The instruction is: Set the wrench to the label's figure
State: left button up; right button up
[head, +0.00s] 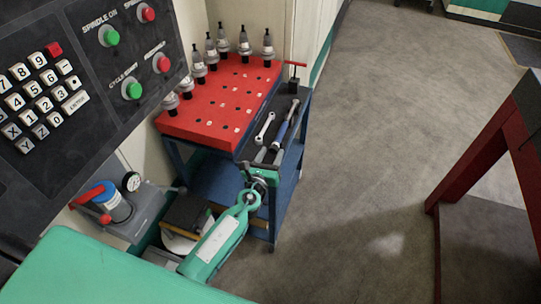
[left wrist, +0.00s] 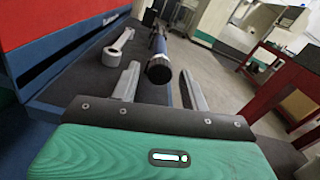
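The torque wrench (head: 281,132) lies on the dark right-hand strip of the tool cart, with a blue section and a dark handle. In the left wrist view its round dark handle end (left wrist: 158,68) points at me. My left gripper (head: 269,156) is at the near end of that strip. Its two grey fingers are apart, one on each side of the handle end, and they do not visibly touch it. I cannot make out a label or the wrench's scale. My right gripper is not in view.
A silver spanner (head: 264,128) lies left of the wrench. The red cart top (head: 210,120) carries several tool holders along its edges. A red T-handle (head: 294,66) stands at the strip's far end. A control panel fills the upper left. Open floor (head: 370,140) lies to the right.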

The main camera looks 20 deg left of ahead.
pick_arm(q)
jog(key=c, duration=0.8)
jog(key=shift+n, duration=0.3)
jog(key=n+b, duration=0.2)
jog(key=n, duration=0.1)
jog(key=shift+f+n, duration=0.1)
jog(key=shift+n, duration=0.2)
jog(key=shift+n+b, duration=0.35)
jog(key=shift+n, duration=0.55)
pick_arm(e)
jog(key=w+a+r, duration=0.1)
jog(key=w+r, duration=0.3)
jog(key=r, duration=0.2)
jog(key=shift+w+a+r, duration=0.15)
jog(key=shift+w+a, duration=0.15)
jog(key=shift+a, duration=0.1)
pick_arm(q)
jog(key=o, duration=1)
